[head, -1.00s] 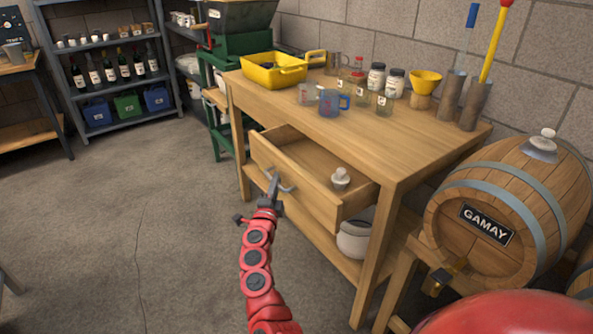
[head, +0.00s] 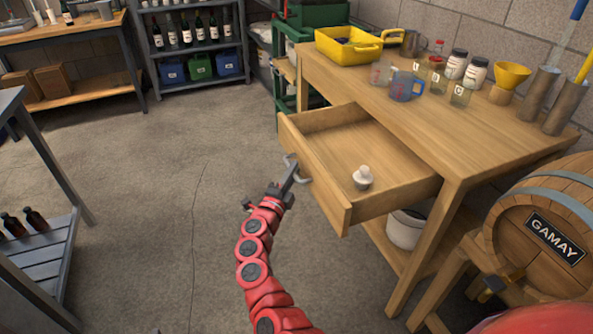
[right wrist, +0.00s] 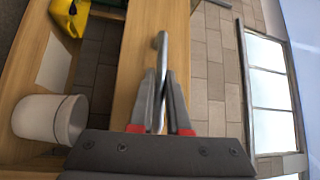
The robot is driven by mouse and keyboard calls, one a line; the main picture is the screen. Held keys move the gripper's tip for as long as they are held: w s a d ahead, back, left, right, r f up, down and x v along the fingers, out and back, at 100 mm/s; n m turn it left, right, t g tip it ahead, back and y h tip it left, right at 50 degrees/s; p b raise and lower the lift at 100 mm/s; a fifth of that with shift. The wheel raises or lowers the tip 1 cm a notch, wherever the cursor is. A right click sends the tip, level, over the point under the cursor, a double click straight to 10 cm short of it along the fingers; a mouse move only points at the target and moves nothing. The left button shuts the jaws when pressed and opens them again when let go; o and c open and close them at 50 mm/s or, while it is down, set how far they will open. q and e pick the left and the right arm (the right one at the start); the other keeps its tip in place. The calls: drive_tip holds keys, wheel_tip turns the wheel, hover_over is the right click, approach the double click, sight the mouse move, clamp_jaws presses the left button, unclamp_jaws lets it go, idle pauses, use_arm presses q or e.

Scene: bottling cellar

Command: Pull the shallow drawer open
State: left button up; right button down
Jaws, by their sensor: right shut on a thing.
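The shallow drawer (head: 326,193) stands well out of the wooden workbench (head: 470,140) in the head view. A small white-topped stopper (head: 362,178) sits inside it near the right end; the rest of the drawer floor is bare. My right gripper (head: 291,172) is shut on the metal handle (head: 303,170) at the drawer front. In the right wrist view, the gripper fingers (right wrist: 162,100) close around the handle bar (right wrist: 161,65), with the wooden drawer front (right wrist: 135,70) behind. My left gripper is not in view.
A yellow tub (head: 347,48), a blue-marked jug (head: 404,87) and jars stand on the bench. A white bucket (head: 404,230) is below it. The Gamay barrel (head: 545,230) is at right. A grey shelf table (head: 40,200) stands left; floor between is clear.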

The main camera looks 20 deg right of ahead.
drive_tip(key=c, duration=0.9)
unclamp_jaws()
drive_tip(key=p+v, duration=0.1)
drive_tip(key=v, duration=1.6)
drive_tip(key=shift+s+a+p, duration=0.1)
drive_tip(key=shift+s+p, duration=0.1)
drive_tip(key=shift+p, duration=0.15)
